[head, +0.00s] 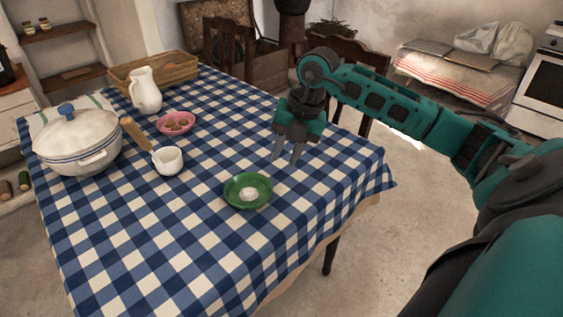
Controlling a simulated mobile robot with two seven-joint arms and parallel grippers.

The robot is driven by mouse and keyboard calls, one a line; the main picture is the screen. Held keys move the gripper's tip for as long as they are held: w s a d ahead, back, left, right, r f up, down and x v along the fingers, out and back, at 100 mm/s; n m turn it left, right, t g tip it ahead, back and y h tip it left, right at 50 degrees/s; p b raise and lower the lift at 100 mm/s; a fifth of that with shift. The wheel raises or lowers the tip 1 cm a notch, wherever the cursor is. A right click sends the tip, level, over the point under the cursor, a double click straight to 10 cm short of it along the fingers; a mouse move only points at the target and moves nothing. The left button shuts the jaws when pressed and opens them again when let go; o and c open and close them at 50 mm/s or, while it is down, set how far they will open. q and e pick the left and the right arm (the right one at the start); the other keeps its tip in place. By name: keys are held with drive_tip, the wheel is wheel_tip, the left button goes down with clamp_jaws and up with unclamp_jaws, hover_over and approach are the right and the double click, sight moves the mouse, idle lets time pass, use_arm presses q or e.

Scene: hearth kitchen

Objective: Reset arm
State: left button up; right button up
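My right gripper (285,159) hangs over the right part of the table (165,235), fingers pointing down. The fingers are apart with nothing between them. The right arm reaches in from the right edge of the view. A green dish (233,200) with a white lump (249,195) in it sits on the cloth, in front and to the left of the fingertips. The gripper appears apart from the dish. My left gripper is not in view.
A lidded white pot (78,145), a white pitcher (146,92), a wicker basket (180,68), a pink bowl (190,119) and a white wooden-handled pan (168,161) stand on the table's left and back. A chair (345,50) stands behind the arm. The table's front is clear.

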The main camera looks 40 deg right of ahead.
drive_tip(key=shift+r, duration=0.25)
idle(0.3)
